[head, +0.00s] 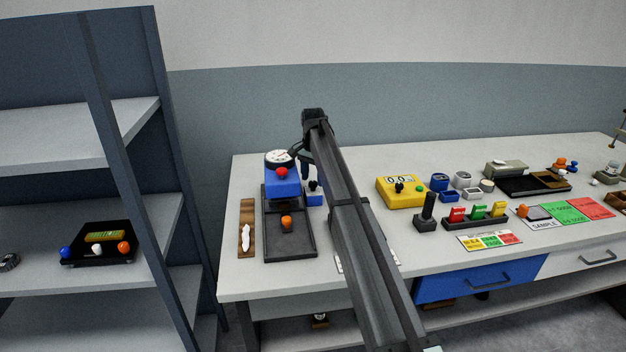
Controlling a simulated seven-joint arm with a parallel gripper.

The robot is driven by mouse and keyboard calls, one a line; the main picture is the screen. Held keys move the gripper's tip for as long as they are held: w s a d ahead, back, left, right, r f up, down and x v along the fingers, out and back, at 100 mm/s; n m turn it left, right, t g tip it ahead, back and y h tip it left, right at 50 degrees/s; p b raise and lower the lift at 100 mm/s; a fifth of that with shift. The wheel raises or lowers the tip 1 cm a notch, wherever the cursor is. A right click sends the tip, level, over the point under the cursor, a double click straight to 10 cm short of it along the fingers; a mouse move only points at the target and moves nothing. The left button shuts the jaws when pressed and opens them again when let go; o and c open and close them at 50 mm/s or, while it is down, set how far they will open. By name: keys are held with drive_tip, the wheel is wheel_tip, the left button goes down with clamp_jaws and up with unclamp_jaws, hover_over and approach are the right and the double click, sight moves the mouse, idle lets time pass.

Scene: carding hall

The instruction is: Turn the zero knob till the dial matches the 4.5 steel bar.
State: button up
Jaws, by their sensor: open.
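A blue instrument (283,187) with a round white dial (279,156) on top stands on a black tray-like base (290,245) at the left end of the table. The dial's reading is too small to make out. A red knob (282,172) is on its front, and an orange knob (286,222) is on the base. I cannot tell which is the zero knob. My gripper (304,168) is open, close to the right of the dial and partly hidden by my arm. I cannot pick out the 4.5 steel bar.
A small blue block (313,197) sits right of the instrument, near my arm. A wooden board with white fibre (245,238) lies left. A yellow digital box (401,192), a black lever (427,212) and coloured switches (476,213) stand to the right. A shelf (90,200) rises left.

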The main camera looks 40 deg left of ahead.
drive_tip(key=shift+f, duration=0.7)
drive_tip(key=c, duration=1.1)
